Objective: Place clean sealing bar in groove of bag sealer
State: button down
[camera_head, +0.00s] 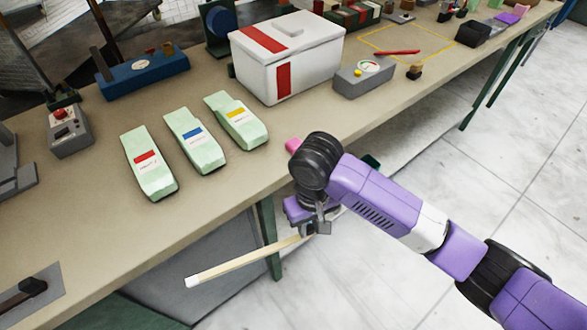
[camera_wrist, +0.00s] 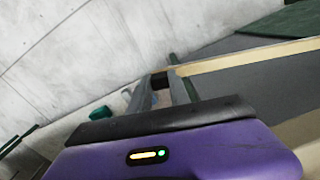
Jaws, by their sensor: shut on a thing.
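My gripper (camera_head: 318,226) is shut on a long, thin cream bar (camera_head: 245,261) with a white end, likely the sealing bar. It holds the bar near one end, in front of the bench's front edge, with the white end pointing lower left. In the wrist view the bar (camera_wrist: 245,58) runs from the gripper fingers (camera_wrist: 168,84) to the right edge. A blue device with a dial (camera_head: 143,74) stands at the back left of the bench. A grey plate with a black handle (camera_head: 30,289) is at the lower left. I cannot tell which is the bag sealer; no groove is clear.
Three pale green packs (camera_head: 150,163) with red, blue and yellow labels lie on the bench (camera_head: 90,230). A white box with red stripes (camera_head: 285,55), a grey gauge box (camera_head: 363,78) and a grey control box with a red button (camera_head: 70,132) stand behind. The floor at right is clear.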

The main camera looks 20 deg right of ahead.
jog(key=s+d+f, duration=0.3)
jog(key=f, duration=0.7)
jog(key=s+d+f+m, duration=0.1)
jog(key=s+d+f, duration=0.2)
jog(key=f, duration=0.8)
jog(key=shift+d+m, duration=0.3)
jog(key=shift+d, duration=0.15)
jog(key=shift+s, duration=0.2)
